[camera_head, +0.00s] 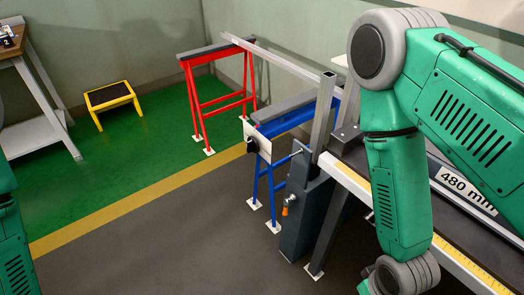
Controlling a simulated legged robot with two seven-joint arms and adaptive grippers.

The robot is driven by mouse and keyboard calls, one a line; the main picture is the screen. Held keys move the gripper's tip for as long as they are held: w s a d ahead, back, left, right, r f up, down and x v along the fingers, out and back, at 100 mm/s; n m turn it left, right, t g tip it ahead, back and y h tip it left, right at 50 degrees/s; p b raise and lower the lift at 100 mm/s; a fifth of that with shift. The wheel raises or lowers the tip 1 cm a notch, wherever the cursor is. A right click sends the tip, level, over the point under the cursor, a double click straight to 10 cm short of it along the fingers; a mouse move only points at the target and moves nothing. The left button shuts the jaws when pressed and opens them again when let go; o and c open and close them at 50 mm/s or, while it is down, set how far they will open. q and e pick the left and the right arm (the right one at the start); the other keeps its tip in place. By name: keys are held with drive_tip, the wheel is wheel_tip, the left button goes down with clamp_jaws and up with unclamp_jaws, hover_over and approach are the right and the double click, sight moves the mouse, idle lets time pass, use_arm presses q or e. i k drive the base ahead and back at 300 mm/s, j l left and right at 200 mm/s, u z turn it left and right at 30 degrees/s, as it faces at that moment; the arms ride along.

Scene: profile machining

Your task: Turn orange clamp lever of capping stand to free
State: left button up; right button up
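A small orange piece (285,211), which looks like the clamp lever, hangs below a round silver knob (292,199) on a dark grey-blue upright post (305,222). It points roughly downward and is too small to read in detail. The post stands at the left end of the machine bench, beside a blue stand (256,190); I cannot tell which of these is the capping stand. Neither gripper is in view. My green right arm fills the right side and hides part of the bench. Only a piece of my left arm shows at the left edge.
A red stand (188,88) and the blue stand hold a long grey profile (285,62). The bench has a yellow scale (355,183) and a "480 mm" label (461,183). A yellow step stool (112,98) stands at the back left. The grey floor (160,240) at front left is clear.

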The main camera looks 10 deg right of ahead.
sight(287, 201)
drive_tip(key=j+z, duration=0.15)
drive_tip(key=z, duration=0.25)
drive_tip(key=j+z, duration=0.1)
drive_tip(key=z, duration=0.35)
drive_tip(key=j+z, duration=0.15)
drive_tip(key=z, duration=0.25)
drive_tip(key=j+z, duration=0.1)
drive_tip(key=z, duration=0.35)
drive_tip(key=k+j+z, duration=0.1)
drive_tip(key=z, duration=0.3)
